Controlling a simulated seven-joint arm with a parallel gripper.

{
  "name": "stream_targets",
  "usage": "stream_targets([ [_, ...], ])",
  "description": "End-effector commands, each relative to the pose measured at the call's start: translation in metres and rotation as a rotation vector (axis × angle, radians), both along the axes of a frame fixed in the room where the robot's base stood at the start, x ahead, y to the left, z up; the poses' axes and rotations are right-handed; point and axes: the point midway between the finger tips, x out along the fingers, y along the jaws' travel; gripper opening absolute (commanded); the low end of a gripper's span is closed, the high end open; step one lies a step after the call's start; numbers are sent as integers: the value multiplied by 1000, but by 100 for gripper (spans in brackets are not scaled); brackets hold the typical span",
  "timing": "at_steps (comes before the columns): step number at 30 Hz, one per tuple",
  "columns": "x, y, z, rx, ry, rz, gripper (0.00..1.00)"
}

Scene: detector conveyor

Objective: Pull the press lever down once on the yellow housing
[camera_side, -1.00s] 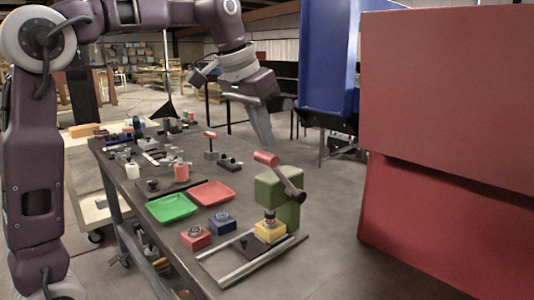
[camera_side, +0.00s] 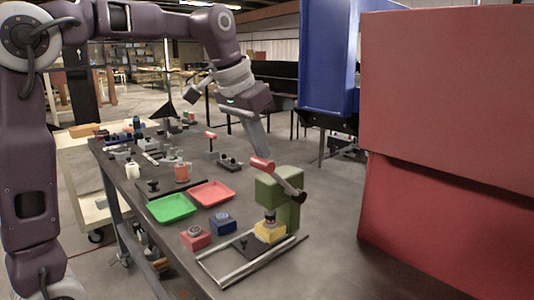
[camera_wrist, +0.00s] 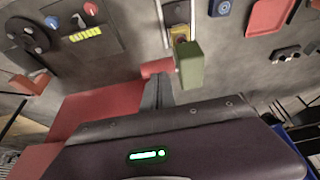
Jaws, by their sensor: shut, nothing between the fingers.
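The green press (camera_side: 291,209) stands on the table with a dark lever arm on its side that ends in a red handle (camera_side: 262,164). The yellow housing (camera_side: 270,233) sits under the press ram, between metal rails. My gripper (camera_side: 265,152) is shut and empty, its fingertips pointing down at the top of the red handle; they look to be touching it. In the wrist view, the fingers (camera_wrist: 158,92) reach toward the red handle (camera_wrist: 156,68), beside the green press (camera_wrist: 190,65). The yellow housing (camera_wrist: 180,33) is partly hidden behind the press there.
A red block (camera_side: 196,238) and a blue block (camera_side: 222,224) sit left of the rails. Green (camera_side: 173,209) and red (camera_side: 211,194) trays lie behind them. Small parts fill the far table. A large red panel (camera_side: 450,100) stands at the right.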

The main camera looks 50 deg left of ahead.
Motion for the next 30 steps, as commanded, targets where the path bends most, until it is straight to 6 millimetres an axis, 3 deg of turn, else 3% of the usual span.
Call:
stream_targets([
  [30,-17,0,-22,0,0,0,0],
])
